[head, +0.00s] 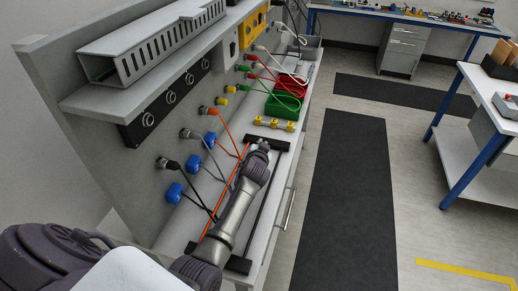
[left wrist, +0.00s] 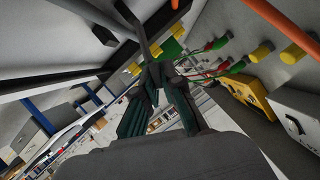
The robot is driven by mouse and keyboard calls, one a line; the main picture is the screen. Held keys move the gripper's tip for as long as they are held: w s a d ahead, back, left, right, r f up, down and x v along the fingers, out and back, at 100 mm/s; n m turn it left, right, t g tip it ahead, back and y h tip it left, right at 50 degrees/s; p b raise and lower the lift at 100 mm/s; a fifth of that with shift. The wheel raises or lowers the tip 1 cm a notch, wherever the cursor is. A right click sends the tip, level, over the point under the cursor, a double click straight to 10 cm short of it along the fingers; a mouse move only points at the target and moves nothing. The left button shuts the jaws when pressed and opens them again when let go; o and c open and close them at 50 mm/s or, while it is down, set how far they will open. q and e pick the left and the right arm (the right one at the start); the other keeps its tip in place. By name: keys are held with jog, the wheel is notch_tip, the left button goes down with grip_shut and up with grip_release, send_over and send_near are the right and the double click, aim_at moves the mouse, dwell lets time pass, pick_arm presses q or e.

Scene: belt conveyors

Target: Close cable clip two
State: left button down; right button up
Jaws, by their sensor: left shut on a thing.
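My left gripper (head: 261,146) is low over the narrow bench top, beside the far black bar (head: 280,144). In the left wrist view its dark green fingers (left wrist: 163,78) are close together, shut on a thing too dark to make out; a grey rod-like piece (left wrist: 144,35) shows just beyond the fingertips. A row of yellow clips (head: 274,124) stands on the bench just past the gripper. I cannot tell which is clip two. My right gripper is not in view.
Plugs with orange (head: 222,120), grey, black, green and red cables run from the panel over the bench. Green (head: 283,106) and red bins stand farther back. A slotted grey duct (head: 160,45) is above. The floor aisle to the right is clear.

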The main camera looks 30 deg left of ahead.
pick_arm(q)
jog(key=shift+d+f+m+y, duration=0.1)
jog(key=shift+d+m+y, duration=0.05)
jog(key=shift+m+y, duration=0.15)
jog(key=c, duration=1.3)
grip_release()
jog(key=shift+s, duration=0.1)
jog(key=v, duration=1.2)
